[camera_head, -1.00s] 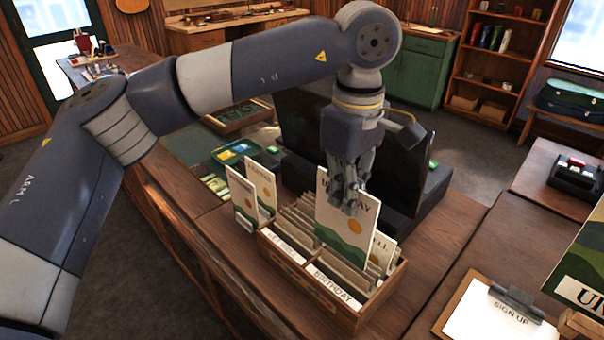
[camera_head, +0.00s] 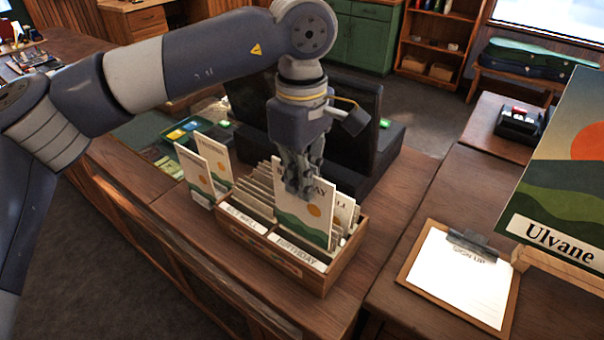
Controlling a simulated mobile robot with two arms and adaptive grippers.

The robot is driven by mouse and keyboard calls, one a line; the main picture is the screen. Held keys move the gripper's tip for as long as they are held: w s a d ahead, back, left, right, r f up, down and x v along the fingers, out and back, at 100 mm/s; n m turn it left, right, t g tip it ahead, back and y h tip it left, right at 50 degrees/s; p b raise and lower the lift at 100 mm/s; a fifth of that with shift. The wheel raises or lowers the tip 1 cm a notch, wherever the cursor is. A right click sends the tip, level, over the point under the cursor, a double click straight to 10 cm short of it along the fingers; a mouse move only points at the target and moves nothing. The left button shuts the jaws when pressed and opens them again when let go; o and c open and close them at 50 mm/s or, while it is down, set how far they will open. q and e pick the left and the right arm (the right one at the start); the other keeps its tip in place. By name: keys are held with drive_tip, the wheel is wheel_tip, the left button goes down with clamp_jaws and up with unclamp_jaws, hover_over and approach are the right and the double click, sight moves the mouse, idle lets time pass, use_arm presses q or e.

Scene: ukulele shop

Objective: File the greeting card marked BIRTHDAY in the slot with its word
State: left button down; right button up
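The greeting card (camera_head: 293,213) is cream with a green hill and an orange sun, and part of its printed word shows beside the fingers. My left gripper (camera_head: 298,188) is shut on its upper part, from above. The card stands nearly upright in the wooden card box (camera_head: 262,257), behind the label BIRTHDAY (camera_head: 300,254). Its lower edge is hidden; I cannot tell whether it touches the slot floor. The label GET WELL (camera_head: 245,219) is left of it, with cards (camera_head: 256,187) behind. My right gripper is out of view.
Two standing cards (camera_head: 207,167) are left of the box. A dark screen (camera_head: 350,125) stands close behind my gripper. A clipboard (camera_head: 462,275) and an Ulvane sign (camera_head: 560,170) are to the right. The counter between box and clipboard is bare.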

use_arm(q)
wheel_tip(320, 180, down, 6)
drive_tip(key=b, duration=0.4)
drive_tip(key=shift+f+b, duration=0.1)
drive_tip(key=shift+b, duration=0.2)
drive_tip(key=shift+f+b, duration=1.2)
drive_tip(key=shift+f, duration=0.35)
drive_tip(key=c, duration=1.7)
unclamp_jaws()
wheel_tip(320, 180, up, 12)
drive_tip(key=shift+s, duration=0.1)
